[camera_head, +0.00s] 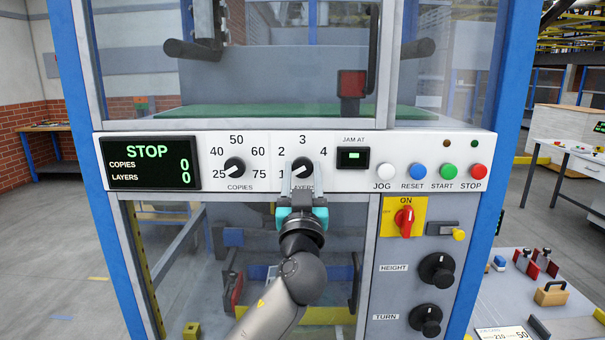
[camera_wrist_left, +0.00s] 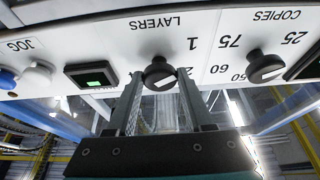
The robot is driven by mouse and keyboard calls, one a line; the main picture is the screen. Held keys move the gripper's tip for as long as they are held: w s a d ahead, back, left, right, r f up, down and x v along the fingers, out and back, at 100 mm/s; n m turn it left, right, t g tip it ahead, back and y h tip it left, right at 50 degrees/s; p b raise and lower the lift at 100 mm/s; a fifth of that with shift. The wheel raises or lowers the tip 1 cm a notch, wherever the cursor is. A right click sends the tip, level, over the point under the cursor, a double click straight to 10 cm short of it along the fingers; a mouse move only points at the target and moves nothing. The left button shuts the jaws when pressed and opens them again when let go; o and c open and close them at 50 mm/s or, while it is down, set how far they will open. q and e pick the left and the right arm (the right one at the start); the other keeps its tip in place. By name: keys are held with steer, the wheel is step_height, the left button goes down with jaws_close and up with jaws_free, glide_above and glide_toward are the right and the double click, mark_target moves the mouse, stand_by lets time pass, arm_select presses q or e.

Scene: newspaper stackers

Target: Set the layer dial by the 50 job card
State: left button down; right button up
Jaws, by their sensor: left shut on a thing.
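The layer dial (camera_head: 302,166) is a black knob on the white panel, with the numbers 1 to 4 around it. Its white mark points lower left, towards 1. My left gripper (camera_head: 302,184) reaches up from below and is shut on the dial, hiding part of the LAYERS label. In the left wrist view the dial (camera_wrist_left: 159,73) sits upside down at the tips of the gripper's fingers (camera_wrist_left: 160,84). The 50 job card (camera_head: 503,332) lies at the bottom right, cut by the frame edge; its small print is unreadable.
The copies dial (camera_head: 234,166) is left of the layer dial, its mark towards 25. The display (camera_head: 151,163) reads STOP, copies 0, layers 0. To the right are the jam display (camera_head: 353,158), several buttons, a red switch (camera_head: 404,219) and the HEIGHT knob (camera_head: 436,270).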

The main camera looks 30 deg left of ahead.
arm_select(q)
steer(key=shift+m, duration=0.4)
steer(key=m+h+p, duration=0.2)
steer(key=m, duration=0.2)
steer(key=shift+s+a+r+t, duration=0.1)
steer(key=shift+t, duration=0.3)
steer(key=m+h+p, duration=0.2)
steer(key=m+p, duration=0.1)
steer(key=m, duration=0.1)
steer(key=m+h+p, duration=0.2)
steer(key=m+p, duration=0.2)
steer(key=m, duration=0.1)
steer(key=shift+a+r+h, duration=0.1)
steer(key=shift+r+h, duration=0.1)
steer(key=shift+h, duration=0.1)
steer(key=shift+f+m+h+p, duration=0.15)
steer(key=shift+m+h+p, duration=0.25)
steer(key=shift+m+p, duration=0.95)
steer(key=shift+c, duration=1.5)
jaws_free()
steer(key=shift+s, duration=0.15)
